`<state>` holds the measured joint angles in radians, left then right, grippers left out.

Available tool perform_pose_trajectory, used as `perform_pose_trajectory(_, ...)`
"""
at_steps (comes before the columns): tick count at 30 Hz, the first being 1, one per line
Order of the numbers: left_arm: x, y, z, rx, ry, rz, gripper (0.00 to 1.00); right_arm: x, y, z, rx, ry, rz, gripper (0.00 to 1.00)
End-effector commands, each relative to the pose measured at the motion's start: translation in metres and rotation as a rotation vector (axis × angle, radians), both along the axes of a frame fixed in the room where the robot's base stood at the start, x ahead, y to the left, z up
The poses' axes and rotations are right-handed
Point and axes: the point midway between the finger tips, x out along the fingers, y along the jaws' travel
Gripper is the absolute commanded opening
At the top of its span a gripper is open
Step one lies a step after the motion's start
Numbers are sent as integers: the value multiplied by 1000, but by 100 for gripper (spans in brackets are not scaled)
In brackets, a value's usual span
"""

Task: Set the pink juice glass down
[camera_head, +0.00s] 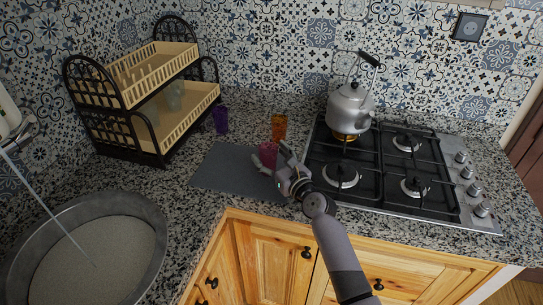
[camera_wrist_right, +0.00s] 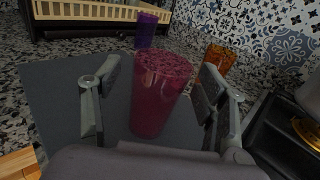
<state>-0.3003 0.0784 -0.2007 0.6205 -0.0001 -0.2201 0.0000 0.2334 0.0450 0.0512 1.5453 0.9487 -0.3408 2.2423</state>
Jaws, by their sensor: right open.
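The pink juice glass (camera_head: 268,154) stands upright on the dark grey mat (camera_head: 222,172) on the counter. In the right wrist view the pink glass (camera_wrist_right: 160,92) is between the two fingers of my right gripper (camera_wrist_right: 155,95), with a visible space on each side. My right gripper (camera_head: 277,163) is open around the glass in the head view. My left gripper is not in view.
An orange glass (camera_head: 279,126) and a purple glass (camera_head: 221,120) stand behind the mat. A two-tier dish rack (camera_head: 150,123) is at the left. A stove (camera_head: 392,205) with a kettle (camera_head: 349,106) is at the right. A sink (camera_head: 150,222) is at the lower left.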

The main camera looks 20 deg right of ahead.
Motion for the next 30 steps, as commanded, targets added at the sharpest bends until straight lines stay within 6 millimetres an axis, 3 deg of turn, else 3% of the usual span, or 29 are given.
perform_pose_trajectory(5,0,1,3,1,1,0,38,-5,-1,4,0,0,0,67)
perform_pose_trajectory(21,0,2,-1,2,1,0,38,-105,-23,3,0,0,0,67)
perform_pose_trajectory(30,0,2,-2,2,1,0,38,-118,-26,4,-1,-1,1,67)
